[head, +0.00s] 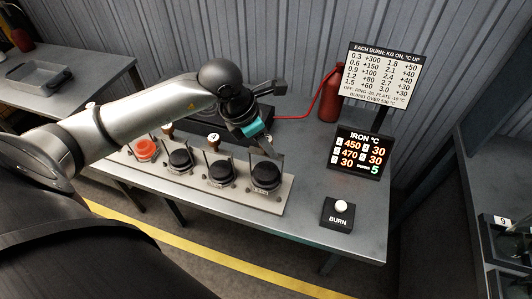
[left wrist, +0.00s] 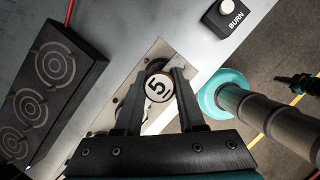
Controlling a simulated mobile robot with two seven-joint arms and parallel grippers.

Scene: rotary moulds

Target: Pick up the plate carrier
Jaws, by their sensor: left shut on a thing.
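My left gripper (head: 262,143) reaches down over the right end of the pale rack (head: 275,203) on the grey bench. It is shut on the plate carrier marked 5, whose round white top (left wrist: 157,87) shows between the fingers (left wrist: 156,78) in the left wrist view. The carrier's lower part is hidden below its top, so I cannot tell whether it is clear of the rack. Another carrier with a top marked 4 (head: 213,137) and a wooden-handled one (head: 167,131) stand to the left.

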